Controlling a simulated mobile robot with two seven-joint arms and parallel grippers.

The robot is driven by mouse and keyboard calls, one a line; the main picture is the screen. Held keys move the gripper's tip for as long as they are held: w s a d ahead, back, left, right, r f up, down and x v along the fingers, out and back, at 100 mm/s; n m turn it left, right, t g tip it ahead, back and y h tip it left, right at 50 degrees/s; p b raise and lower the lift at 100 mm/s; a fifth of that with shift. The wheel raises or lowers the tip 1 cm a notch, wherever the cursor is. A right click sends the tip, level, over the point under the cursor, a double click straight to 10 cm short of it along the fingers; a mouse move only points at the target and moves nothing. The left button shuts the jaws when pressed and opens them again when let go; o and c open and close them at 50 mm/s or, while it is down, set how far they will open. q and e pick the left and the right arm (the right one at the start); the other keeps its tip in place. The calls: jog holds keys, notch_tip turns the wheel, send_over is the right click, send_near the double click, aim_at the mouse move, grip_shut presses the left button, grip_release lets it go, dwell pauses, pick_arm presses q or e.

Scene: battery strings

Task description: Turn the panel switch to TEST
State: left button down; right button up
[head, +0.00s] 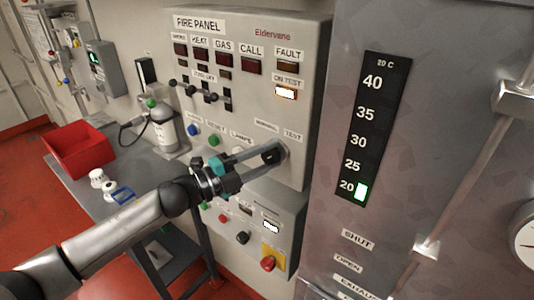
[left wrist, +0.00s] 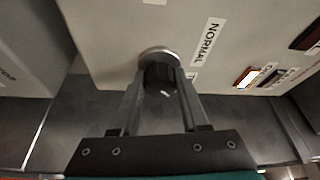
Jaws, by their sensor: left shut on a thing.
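The panel switch (head: 270,156) is a dark knob on a pale round base, low on the right of the grey fire panel (head: 238,104). The NORMAL label (head: 266,127) is above it to the left and the TEST label (head: 292,135) above it to the right. My left gripper (head: 265,158) is shut on the knob. In the left wrist view the knob (left wrist: 161,76) sits between the two fingers, which partly hide it; the direction of its pointer is hard to tell. The ON TEST lamp (head: 286,93) is lit. My right gripper is not in view.
A grey cylinder (head: 165,136) and a red bin (head: 79,148) stand on the table to the left. A lower box (head: 252,226) with coloured buttons is below the panel. A tall grey cabinet (head: 440,120) with a lit scale closes off the right.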

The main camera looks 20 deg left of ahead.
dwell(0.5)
pick_arm(q)
jog(key=shift+c, duration=2.1)
grip_release()
jog(key=b+v, duration=0.3)
jog(key=v, duration=1.2)
jog(key=shift+s+a, duration=0.1)
